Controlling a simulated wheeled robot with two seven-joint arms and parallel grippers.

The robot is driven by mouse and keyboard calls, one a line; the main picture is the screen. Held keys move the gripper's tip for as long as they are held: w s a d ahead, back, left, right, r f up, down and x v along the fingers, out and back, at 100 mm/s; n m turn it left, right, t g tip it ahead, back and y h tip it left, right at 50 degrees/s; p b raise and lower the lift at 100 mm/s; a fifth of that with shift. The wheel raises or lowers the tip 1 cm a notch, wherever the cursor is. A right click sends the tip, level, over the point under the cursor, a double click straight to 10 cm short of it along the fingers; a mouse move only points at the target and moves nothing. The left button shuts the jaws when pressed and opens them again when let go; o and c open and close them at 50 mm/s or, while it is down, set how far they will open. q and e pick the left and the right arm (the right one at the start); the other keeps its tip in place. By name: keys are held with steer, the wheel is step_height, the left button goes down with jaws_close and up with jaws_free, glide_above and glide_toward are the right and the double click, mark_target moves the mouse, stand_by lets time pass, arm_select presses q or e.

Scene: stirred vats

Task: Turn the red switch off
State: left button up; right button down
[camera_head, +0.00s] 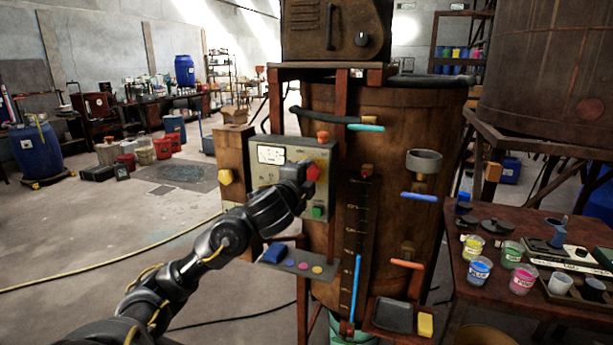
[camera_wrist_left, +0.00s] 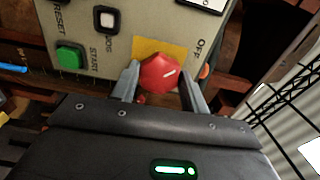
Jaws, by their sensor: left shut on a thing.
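The word OFF is printed beside the yellow plate in the left wrist view. My right gripper is in neither view.
A green start button (camera_wrist_left: 70,57) and a white-topped button (camera_wrist_left: 106,18) sit on the same panel. A red-orange knob (camera_head: 323,136) tops the box. A small shelf (camera_head: 300,264) is below it. A table with paint cups (camera_head: 479,270) stands at right. Open floor lies at left.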

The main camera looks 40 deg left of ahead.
arm_select(q)
steer(key=shift+a+r, duration=0.1)
steer(key=shift+r, duration=0.05)
steer(key=o, duration=1)
